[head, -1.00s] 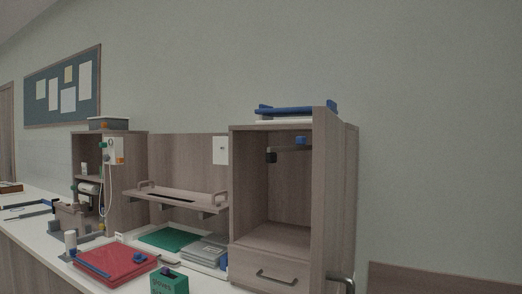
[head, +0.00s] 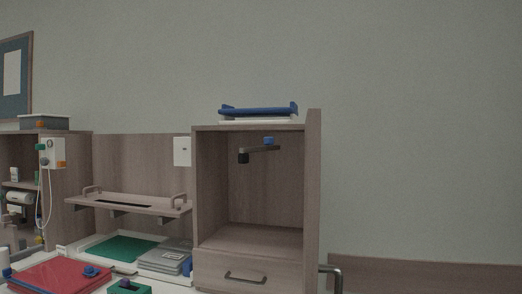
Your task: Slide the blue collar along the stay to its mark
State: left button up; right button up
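A short dark bar (head: 258,149), seemingly the stay, is inside the upper open part of the wooden cabinet (head: 313,200). A small blue piece (head: 269,141), seemingly the blue collar, sits near its right end. A black block (head: 243,157) is at its left end. The bar is small and dim, and I cannot make out a mark on it. Neither of my grippers is in view.
A blue tray (head: 258,110) lies on top of the cabinet, and a drawer (head: 240,275) closes its lower part. Left are a wooden shelf (head: 140,204), a red case (head: 55,277) and a green box (head: 128,288).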

aim_at(268, 140)
jog(key=k+j+u, duration=0.1)
jog(key=j+u, duration=0.2)
jog(key=j, duration=0.4)
jog(key=j+u, duration=0.25)
jog(key=j, duration=0.45)
